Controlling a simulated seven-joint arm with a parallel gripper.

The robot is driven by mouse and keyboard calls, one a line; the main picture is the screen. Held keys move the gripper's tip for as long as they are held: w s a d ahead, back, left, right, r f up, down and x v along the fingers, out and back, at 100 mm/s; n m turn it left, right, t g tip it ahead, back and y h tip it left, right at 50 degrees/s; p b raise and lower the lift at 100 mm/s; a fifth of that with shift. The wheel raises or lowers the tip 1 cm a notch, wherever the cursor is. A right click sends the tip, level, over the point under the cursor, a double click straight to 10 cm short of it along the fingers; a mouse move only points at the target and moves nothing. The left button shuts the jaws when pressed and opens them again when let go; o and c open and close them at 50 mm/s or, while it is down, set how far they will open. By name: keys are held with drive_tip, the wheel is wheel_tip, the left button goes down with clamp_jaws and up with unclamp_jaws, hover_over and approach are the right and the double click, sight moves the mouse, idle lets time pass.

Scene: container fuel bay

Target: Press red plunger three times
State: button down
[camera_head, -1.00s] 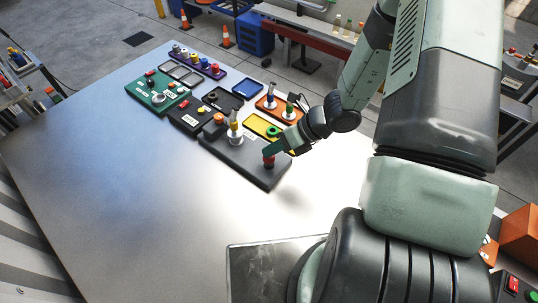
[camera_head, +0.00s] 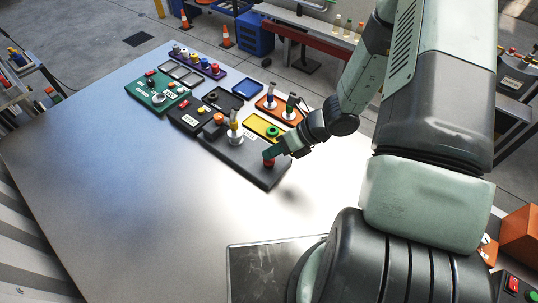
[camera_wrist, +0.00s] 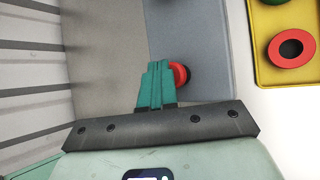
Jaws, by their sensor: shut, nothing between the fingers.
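The red plunger (camera_head: 269,163) stands near the front right end of a dark grey panel (camera_head: 245,163) on the table. My gripper (camera_head: 272,152) is at the top of the plunger, its fingers together with nothing between them. In the wrist view the green fingers (camera_wrist: 153,85) partly cover the red plunger cap (camera_wrist: 179,75), which shows to their right. I cannot tell whether the fingertips touch the cap or how far it is pushed in.
A metal lever (camera_head: 235,133) stands on the same panel. A yellow tray (camera_head: 262,127), an orange tray (camera_head: 270,103), a black panel (camera_head: 187,120) and a green panel (camera_head: 155,97) lie around it. The table (camera_head: 130,190) is bare at the left and front.

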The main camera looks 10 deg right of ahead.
sight(273, 159)
drive_tip(key=shift+f, duration=0.45)
idle(0.3)
drive_tip(key=shift+r, duration=1.75)
drive_tip(key=shift+r, duration=2.5)
